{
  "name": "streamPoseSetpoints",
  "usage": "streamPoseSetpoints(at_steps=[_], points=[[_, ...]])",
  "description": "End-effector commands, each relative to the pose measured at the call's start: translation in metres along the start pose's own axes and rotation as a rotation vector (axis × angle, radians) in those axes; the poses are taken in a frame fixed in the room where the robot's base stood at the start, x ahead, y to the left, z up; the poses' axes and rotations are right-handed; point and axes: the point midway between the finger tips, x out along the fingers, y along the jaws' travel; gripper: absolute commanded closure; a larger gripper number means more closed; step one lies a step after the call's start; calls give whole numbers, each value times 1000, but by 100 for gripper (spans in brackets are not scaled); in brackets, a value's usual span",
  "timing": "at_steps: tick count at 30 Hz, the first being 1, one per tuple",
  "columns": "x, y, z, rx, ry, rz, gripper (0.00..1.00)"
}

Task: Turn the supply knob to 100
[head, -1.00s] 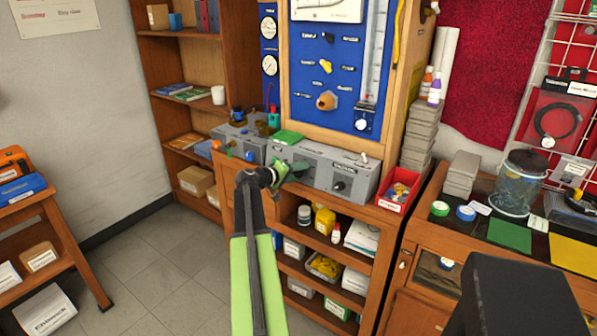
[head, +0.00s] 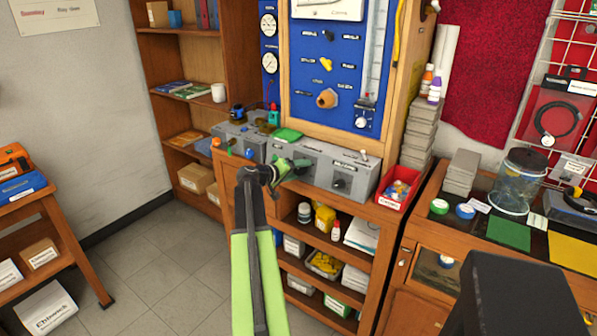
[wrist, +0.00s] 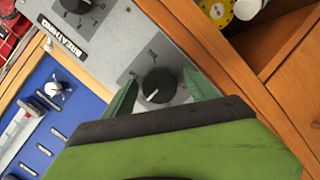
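In the wrist view a black round knob (wrist: 158,85) with a white pointer line sits on a dark square dial plate on the grey box (wrist: 117,45). Its own name label is out of sight, and its scale is too small to read. My gripper (wrist: 161,92) is open, with one green fingertip on each side of this knob and gaps showing. In the head view my gripper (head: 287,168) is at the left part of the grey box's front (head: 313,176) and hides this knob.
A second black knob (wrist: 75,4) beside a "BREATHING" label is on the same box. A green object (head: 286,135) lies on top of the box. A red bin (head: 399,187) stands to its right. Shelves (head: 325,240) lie below.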

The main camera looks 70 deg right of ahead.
Motion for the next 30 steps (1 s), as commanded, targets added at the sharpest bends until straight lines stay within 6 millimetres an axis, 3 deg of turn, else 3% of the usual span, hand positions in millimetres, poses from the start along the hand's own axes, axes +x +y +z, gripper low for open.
streamPoseSetpoints(at_steps=[11, 14, 24, 30], points=[[-7, 1, 0, -1, 1, 0, 32], [-25, 3, 0, -1, 2, 0, 32], [-120, 5, -1, -2, 2, 0, 32], [-160, 3, 0, -1, 1, 0, 32]])
